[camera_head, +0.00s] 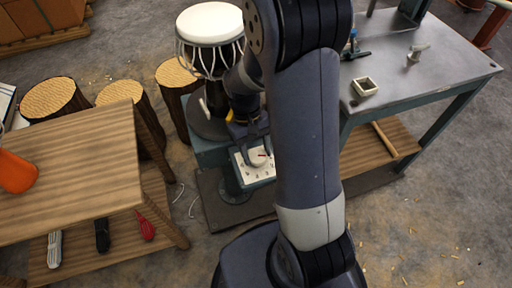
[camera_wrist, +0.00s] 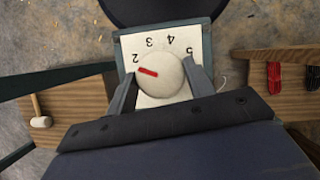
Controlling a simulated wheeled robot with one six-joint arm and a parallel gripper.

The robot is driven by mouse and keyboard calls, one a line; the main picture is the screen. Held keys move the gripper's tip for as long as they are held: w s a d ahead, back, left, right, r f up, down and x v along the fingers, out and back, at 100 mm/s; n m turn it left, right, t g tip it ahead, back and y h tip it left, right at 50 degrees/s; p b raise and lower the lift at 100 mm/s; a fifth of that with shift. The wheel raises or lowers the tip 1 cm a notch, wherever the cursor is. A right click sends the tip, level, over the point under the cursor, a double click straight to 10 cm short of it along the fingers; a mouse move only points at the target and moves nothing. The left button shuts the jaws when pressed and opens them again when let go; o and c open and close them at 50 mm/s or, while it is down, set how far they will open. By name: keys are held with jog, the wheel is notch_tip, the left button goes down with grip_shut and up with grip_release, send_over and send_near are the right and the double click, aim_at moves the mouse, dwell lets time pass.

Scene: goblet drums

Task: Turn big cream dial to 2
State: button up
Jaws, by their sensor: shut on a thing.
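The big cream dial (camera_wrist: 165,78) is a round knob on a white plate (camera_wrist: 187,40) with dark numbers. In the wrist view 2, 3, 4 and 5 are readable on the plate, upside down or tilted. A red pointer mark on the dial (camera_wrist: 148,72) points left and slightly up, close to the 2. My gripper (camera_wrist: 160,85) has one finger on each side of the dial and is shut on it. In the head view the plate (camera_head: 240,172) shows on the front of a teal stand, and my gripper (camera_head: 255,148) covers part of the dial (camera_head: 257,159).
A goblet drum (camera_head: 210,25) stands on the teal stand above the plate. A wooden table (camera_head: 70,180) with an orange object is at left, with several log stools behind it. A grey workbench (camera_head: 430,75) stands at right.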

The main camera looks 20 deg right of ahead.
aim_at(256, 153)
jog(key=shift+m, duration=0.4)
jog(key=o, duration=1)
notch_tip(256, 153, up, 10)
jog(key=p, duration=0.2)
jog(key=shift+p, duration=0.35)
notch_tip(256, 153, down, 10)
jog(key=b, duration=0.2)
jog(key=shift+b, duration=0.3)
